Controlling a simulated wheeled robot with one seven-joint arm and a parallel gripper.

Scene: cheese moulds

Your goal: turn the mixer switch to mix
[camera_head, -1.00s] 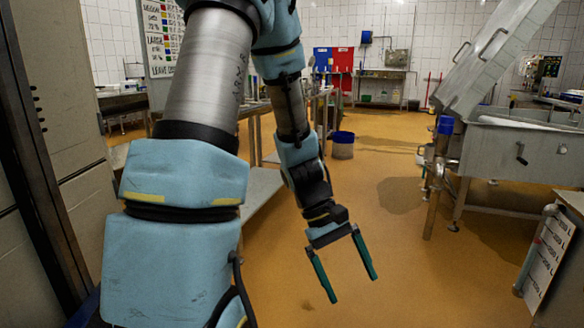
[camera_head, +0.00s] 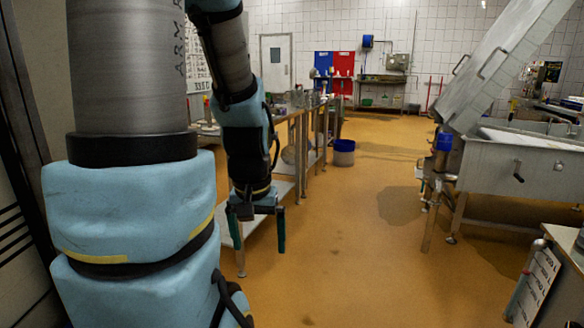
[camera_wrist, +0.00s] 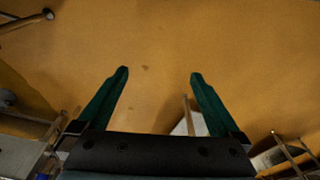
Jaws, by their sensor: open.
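My gripper (camera_head: 258,230) hangs fingers down over the floor at the left of the head view, in front of the metal tables. Its two green fingers are apart with nothing between them. In the wrist view my gripper (camera_wrist: 158,75) also shows open and empty, with brown floor beyond the fingertips. I cannot make out a mixer switch in either view. A small dark control box (camera_head: 549,70) is far off at the right back; whether it bears the switch cannot be told.
Metal tables (camera_head: 300,125) line the left. A blue-topped bucket (camera_head: 343,150) is on the floor. A cabinet with a label (camera_head: 535,290) is near right. The middle floor (camera_head: 350,230) is clear.

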